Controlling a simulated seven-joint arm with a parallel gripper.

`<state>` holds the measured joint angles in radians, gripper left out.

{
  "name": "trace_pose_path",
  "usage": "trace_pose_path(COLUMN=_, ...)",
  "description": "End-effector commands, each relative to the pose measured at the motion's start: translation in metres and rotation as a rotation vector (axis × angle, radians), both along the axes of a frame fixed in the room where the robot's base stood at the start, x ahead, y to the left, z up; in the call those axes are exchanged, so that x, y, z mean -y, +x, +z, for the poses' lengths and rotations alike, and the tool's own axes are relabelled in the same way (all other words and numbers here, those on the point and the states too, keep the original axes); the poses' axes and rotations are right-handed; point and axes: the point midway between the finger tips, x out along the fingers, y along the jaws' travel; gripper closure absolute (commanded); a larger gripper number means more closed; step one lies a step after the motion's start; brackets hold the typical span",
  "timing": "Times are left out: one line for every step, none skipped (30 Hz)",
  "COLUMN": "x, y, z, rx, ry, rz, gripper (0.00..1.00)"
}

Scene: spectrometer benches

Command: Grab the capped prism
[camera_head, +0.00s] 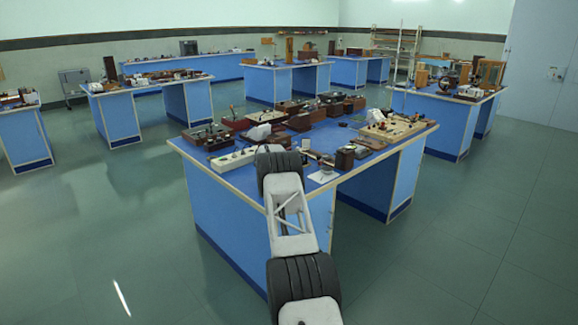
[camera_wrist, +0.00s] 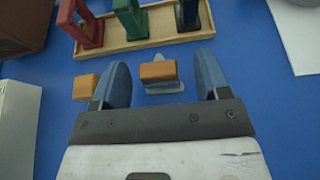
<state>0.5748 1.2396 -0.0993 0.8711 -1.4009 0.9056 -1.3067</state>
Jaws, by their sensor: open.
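In the wrist view, a small prism-like piece (camera_wrist: 158,72) has an orange-brown block as its cap and pale grey, glassy parts showing above and below. I take it to be the capped prism. It lies on the blue bench top between the two blue fingers of my gripper (camera_wrist: 161,62). The fingers are spread wide, with blue surface visible on both sides of the piece, so neither touches it. Whether the fingertips are level with it or above it I cannot tell. In the head view my arm hides the gripper, and I cannot pick out the prism there.
A second orange-brown block (camera_wrist: 86,87) sits just outside the left finger. A wooden tray (camera_wrist: 150,38) with red, green and dark blue stands lies just beyond the fingertips. A white sheet (camera_wrist: 298,35) is at right. The bench (camera_head: 375,165) is crowded with boxes and instruments.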

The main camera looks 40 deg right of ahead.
Motion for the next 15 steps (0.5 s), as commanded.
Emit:
trace_pose_path(x=0.0032, y=0.0001, z=-0.0016, rx=0.001, ry=0.0, rz=0.0, gripper=0.31)
trace_pose_path(x=0.0047, y=0.0002, z=-0.0022, rx=0.001, ry=0.0, rz=0.0, gripper=0.31)
trace_pose_path(x=0.0066, y=0.0003, z=-0.0027, rx=0.001, ry=-0.001, rz=0.0, gripper=0.31)
trace_pose_path(x=0.0076, y=0.0004, z=-0.003, rx=0.001, ry=-0.001, rz=0.0, gripper=0.31)
trace_pose_path(x=0.0086, y=0.0005, z=-0.0032, rx=0.001, ry=-0.001, rz=0.001, gripper=0.31)
trace_pose_path(x=0.0097, y=0.0005, z=-0.0033, rx=0.001, ry=-0.001, rz=0.001, gripper=0.31)
trace_pose_path(x=0.0102, y=0.0005, z=-0.0033, rx=0.001, ry=-0.001, rz=0.001, gripper=0.31)
trace_pose_path(x=0.0106, y=0.0005, z=-0.0034, rx=0.001, ry=-0.001, rz=0.001, gripper=0.31)
trace_pose_path(x=0.011, y=0.0005, z=-0.0035, rx=0.001, ry=-0.001, rz=0.001, gripper=0.31)
trace_pose_path(x=0.0111, y=0.0004, z=-0.0035, rx=0.0, ry=-0.001, rz=0.001, gripper=0.31)
trace_pose_path(x=0.0112, y=0.0004, z=-0.0036, rx=0.0, ry=-0.001, rz=0.001, gripper=0.31)
trace_pose_path(x=0.0112, y=0.0004, z=-0.0036, rx=0.0, ry=-0.001, rz=0.001, gripper=0.31)
trace_pose_path(x=0.0112, y=0.0004, z=-0.0037, rx=0.0, ry=-0.001, rz=0.001, gripper=0.31)
trace_pose_path(x=0.0112, y=0.0003, z=-0.0037, rx=0.0, ry=-0.001, rz=0.001, gripper=0.31)
trace_pose_path(x=0.0111, y=0.0003, z=-0.0037, rx=0.0, ry=-0.001, rz=0.001, gripper=0.31)
